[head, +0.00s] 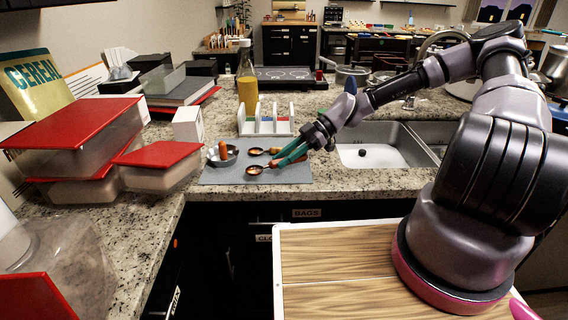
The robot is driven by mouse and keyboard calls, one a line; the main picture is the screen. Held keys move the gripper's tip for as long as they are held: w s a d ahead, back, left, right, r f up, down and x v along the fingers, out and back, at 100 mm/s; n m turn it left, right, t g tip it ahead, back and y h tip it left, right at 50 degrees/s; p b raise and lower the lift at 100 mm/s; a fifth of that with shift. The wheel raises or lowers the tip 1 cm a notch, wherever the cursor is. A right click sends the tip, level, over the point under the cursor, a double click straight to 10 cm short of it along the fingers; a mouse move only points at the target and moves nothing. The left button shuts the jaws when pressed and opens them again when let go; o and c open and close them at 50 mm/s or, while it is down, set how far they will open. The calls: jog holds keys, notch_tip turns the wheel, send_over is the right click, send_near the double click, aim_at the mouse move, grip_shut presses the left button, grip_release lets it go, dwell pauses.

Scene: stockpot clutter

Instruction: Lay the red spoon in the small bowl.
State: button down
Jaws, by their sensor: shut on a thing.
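A small metal bowl (213,160) sits at the left of a grey mat (222,177) on the counter, with an orange-red piece standing in it. A spoon with a round coppery head (254,170), which looks like the red spoon, points left from my gripper (281,161). My gripper's teal fingers are shut on its handle end, over the right part of the mat. The fingers hide most of the handle, and I cannot tell whether the head touches the mat. Another dark spoon (256,152) lies just behind, its handle running toward the fingers.
A white rack (265,128) and an oil bottle (247,85) stand behind the mat. A white box (188,125) and red-lidded containers (158,168) crowd the left. A sink (368,152) lies to the right. The mat's front is clear.

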jog(key=shift+f, duration=0.85)
jog(key=c, duration=0.6)
grip_release()
jog(key=shift+f, duration=0.1)
jog(key=shift+c, duration=0.2)
jog(key=shift+f, duration=0.1)
